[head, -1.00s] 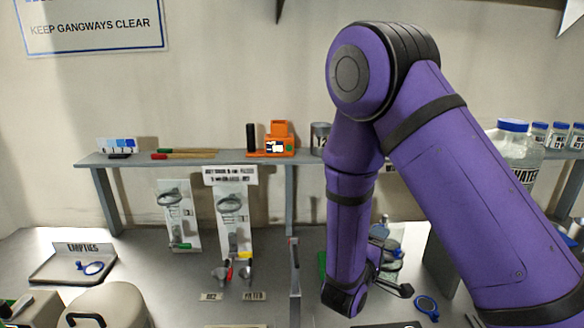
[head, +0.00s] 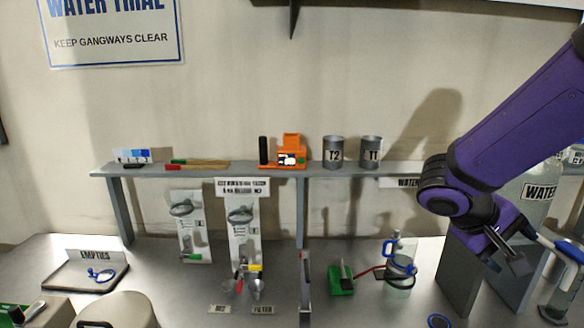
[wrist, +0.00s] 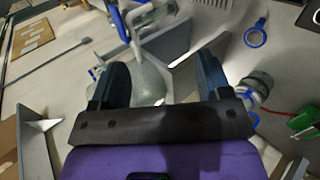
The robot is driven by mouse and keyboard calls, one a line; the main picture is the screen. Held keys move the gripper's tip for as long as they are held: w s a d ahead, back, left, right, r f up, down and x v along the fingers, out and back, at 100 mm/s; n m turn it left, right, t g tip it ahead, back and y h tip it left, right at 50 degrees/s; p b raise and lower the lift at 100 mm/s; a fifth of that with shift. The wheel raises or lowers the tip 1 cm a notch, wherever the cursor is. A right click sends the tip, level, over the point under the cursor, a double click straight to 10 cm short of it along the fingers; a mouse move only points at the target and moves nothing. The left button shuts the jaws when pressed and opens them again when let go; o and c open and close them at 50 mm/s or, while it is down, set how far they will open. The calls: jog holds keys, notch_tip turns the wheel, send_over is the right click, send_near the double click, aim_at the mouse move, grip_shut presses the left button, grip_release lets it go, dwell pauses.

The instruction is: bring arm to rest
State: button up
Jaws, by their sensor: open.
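My purple arm reaches in from the right in the head view, bent at an elbow. My gripper (head: 508,262) is at its lower end, beside the large clear water container (head: 541,190). In the wrist view my gripper (wrist: 162,80) has its two dark blue fingers spread wide. A clear glass vessel (wrist: 150,85) shows between and beyond the fingers; I cannot tell its distance. Nothing is seen held. Part of the water container is hidden behind my arm.
A shelf (head: 215,172) on the wall carries an orange device (head: 290,152) and cans T2 (head: 333,152) and T1 (head: 370,151). A glass flask with blue fittings (head: 400,270) and a green block (head: 341,278) stand on the bench. An empties tray (head: 75,288) lies at left.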

jog(key=s+a+r+t+y, duration=0.5)
jog(key=s+a+r+y, duration=0.1)
jog(key=s+r+y, duration=0.3)
jog(key=shift+s+a+r+m+t+y, duration=0.15)
jog(key=shift+s+r+m+t+y, duration=0.25)
jog(key=shift+s, duration=0.5)
dwell(0.5)
